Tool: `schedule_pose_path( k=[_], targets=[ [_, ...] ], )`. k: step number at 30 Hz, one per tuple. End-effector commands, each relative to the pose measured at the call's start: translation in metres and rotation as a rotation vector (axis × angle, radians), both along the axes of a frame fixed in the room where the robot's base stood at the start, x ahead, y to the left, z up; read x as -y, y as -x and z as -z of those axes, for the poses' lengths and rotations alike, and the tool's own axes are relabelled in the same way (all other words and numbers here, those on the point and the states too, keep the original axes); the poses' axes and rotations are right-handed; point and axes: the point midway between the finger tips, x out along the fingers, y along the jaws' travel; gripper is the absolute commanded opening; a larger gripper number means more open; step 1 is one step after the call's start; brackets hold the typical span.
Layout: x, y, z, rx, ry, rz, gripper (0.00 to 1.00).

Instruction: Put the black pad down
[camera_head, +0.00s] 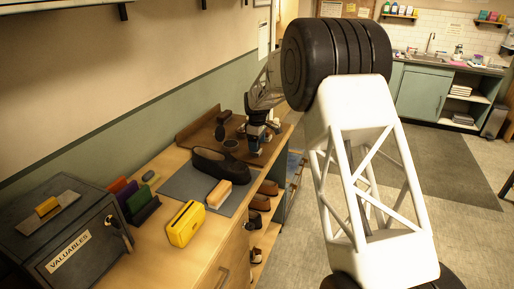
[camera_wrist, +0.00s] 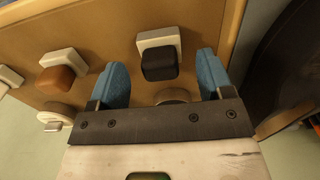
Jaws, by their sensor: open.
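The black pad (camera_wrist: 158,65) sits against a white block (camera_wrist: 157,38) on a brown wooden surface in the wrist view. My gripper (camera_wrist: 162,60) is open, with one blue finger on each side of the pad and a visible gap to both. The pad's depth relative to the fingertips is hard to judge. In the head view my gripper (camera_head: 258,132) is over the brown stand at the far end of the bench, and the pad cannot be made out there.
In the wrist view a brown pad (camera_wrist: 58,78) on a white block is to the left, and a round disc (camera_wrist: 172,96) shows between the fingers. In the head view a black shoe (camera_head: 220,165), a brush (camera_head: 219,193), a yellow object (camera_head: 186,224) and a dark safe (camera_head: 75,240) occupy the bench.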

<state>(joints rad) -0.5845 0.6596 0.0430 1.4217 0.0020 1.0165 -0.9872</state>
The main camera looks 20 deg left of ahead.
Motion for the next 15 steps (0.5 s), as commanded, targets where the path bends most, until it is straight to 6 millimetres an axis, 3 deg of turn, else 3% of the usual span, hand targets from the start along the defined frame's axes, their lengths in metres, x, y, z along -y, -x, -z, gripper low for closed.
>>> schedule_pose_path(
  k=[15],
  targets=[
    [0.0,0.0,-0.078,0.0,0.0,0.0,0.73]
  ],
)
